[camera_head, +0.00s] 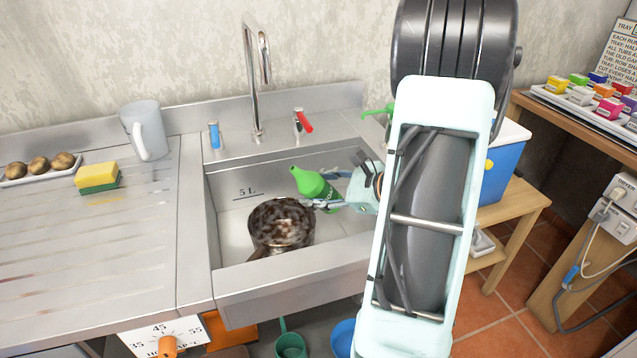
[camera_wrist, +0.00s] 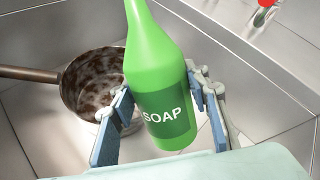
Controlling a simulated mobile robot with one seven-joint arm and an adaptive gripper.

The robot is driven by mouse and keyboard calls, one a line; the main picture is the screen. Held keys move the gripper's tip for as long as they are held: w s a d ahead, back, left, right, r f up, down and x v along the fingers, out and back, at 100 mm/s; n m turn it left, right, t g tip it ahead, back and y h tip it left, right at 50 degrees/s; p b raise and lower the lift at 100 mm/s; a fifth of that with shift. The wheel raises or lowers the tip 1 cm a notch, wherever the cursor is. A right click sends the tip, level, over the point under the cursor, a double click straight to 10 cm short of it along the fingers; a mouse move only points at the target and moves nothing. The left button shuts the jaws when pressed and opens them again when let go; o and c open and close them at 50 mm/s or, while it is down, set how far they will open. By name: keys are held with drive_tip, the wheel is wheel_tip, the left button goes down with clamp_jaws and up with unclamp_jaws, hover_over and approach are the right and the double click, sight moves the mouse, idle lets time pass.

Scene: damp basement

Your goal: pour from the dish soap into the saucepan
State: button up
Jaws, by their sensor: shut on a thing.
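The dish soap is a green bottle (camera_head: 309,182) with a dark green label reading SOAP; it also shows in the wrist view (camera_wrist: 157,70). My gripper (camera_head: 330,192) is shut on the bottle, with one finger on each side of the label in the wrist view (camera_wrist: 165,112). The bottle is tilted, its top toward the upper left in the head view. The brown, mottled saucepan (camera_head: 281,226) is in the sink, below and left of the bottle. Its handle (camera_wrist: 30,73) points left in the wrist view. No liquid stream shows. The saucepan's inside is partly hidden by the bottle and a finger.
The steel sink (camera_head: 232,222) has a tall tap (camera_head: 258,80) at its back. A grey mug (camera_head: 148,130), a yellow-green sponge (camera_head: 98,178) and a tray of potatoes (camera_head: 40,168) stand on the left drainer. A blue box (camera_head: 507,160) stands at right.

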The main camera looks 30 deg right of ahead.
drive_tip(key=shift+d+f+n+g+h+b, duration=0.15)
drive_tip(key=shift+f+n+g+h+b, duration=0.15)
drive_tip(key=shift+f+n+h+b, duration=0.55)
drive_tip(key=shift+d+r+m+p, duration=0.15)
drive_tip(key=shift+m+p, duration=0.1)
drive_tip(key=shift+p, duration=0.6)
drive_tip(key=shift+s+d+r+g+h+p, duration=0.1)
drive_tip(key=shift+d+r+g+h+p, duration=0.15)
drive_tip(key=shift+r+g+h+p, duration=0.4)
drive_tip(key=shift+d+f+n+h, duration=0.45)
drive_tip(key=shift+f+n+h, duration=0.15)
drive_tip(key=shift+n+h, duration=0.4)
drive_tip(key=shift+a+r+n+g+h+b, duration=0.25)
drive_tip(key=shift+a+r+n+h+b, duration=0.3)
drive_tip(key=shift+b, duration=0.35)
drive_tip(key=shift+d+h+b, duration=0.15)
drive_tip(key=shift+h+b, duration=0.1)
drive_tip(key=shift+b, duration=0.2)
drive_tip(key=shift+h+b, duration=0.5)
drive_tip(key=shift+b, duration=0.2)
